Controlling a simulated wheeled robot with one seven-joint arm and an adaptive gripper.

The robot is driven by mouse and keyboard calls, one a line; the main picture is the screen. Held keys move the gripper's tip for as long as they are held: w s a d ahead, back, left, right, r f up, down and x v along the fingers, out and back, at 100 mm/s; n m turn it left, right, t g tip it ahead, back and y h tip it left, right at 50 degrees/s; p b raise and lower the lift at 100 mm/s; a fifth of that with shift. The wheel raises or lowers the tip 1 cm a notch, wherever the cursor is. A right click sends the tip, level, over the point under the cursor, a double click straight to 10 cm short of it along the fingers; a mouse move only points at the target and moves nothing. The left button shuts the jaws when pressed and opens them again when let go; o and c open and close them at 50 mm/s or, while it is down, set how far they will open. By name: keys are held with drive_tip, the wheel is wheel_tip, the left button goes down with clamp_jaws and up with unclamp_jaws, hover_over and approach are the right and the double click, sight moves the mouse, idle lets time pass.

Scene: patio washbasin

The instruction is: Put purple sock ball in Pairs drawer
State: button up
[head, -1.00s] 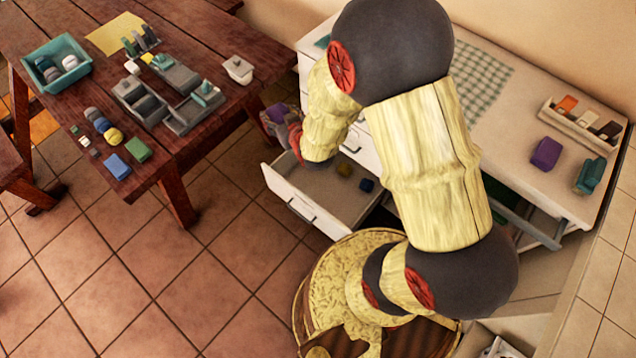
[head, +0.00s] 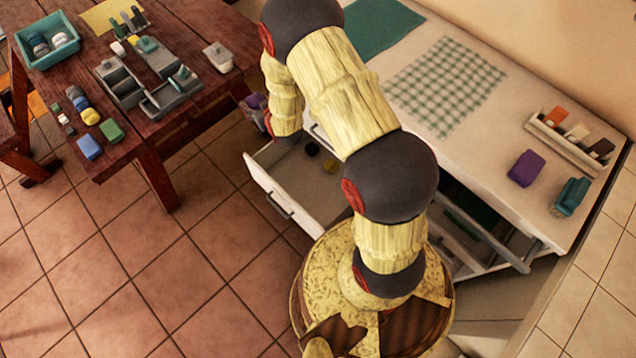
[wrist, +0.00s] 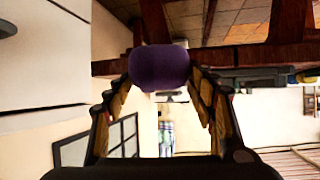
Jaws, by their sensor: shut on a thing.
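The purple sock ball (wrist: 160,68) sits between the fingertips of my gripper (wrist: 160,84) in the wrist view. My gripper is shut on it. In the head view, the purple sock ball (head: 254,100) shows partly at the far end of my arm, with my gripper (head: 262,114) mostly hidden by the wrist. It is held beyond the far left end of an open white drawer (head: 282,205), near the table edge. The drawer holds a dark ball and a mustard ball (head: 330,166). No drawer label is readable, so I cannot tell which is Pairs.
A wooden table (head: 165,185) at left carries a teal bin (head: 75,57), grey trays and several rolled or folded items. The white cabinet top holds a checked cloth (head: 445,85), a purple block (head: 526,168) and a teal item (head: 571,196). Another drawer (head: 490,232) stands open at right.

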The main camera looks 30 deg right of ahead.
drive_tip(key=w+d+f+b, duration=0.1)
drive_tip(key=w+d+f, duration=0.15)
drive_tip(key=f, duration=0.45)
drive_tip(key=w+d+f+b, duration=0.1)
drive_tip(key=w+d+f, duration=0.15)
drive_tip(key=f, duration=0.55)
drive_tip(key=m+h+b, duration=0.2)
drive_tip(key=b, duration=0.2)
hover_over(299, 177)
wheel_tip(299, 177, down, 38)
wheel_tip(299, 177, down, 10)
drive_tip(key=b, duration=0.5)
drive_tip(key=shift+s+f, duration=0.1)
drive_tip(key=o, duration=1.1)
drive_tip(key=shift+f, duration=0.1)
drive_tip(key=shift+o, duration=0.2)
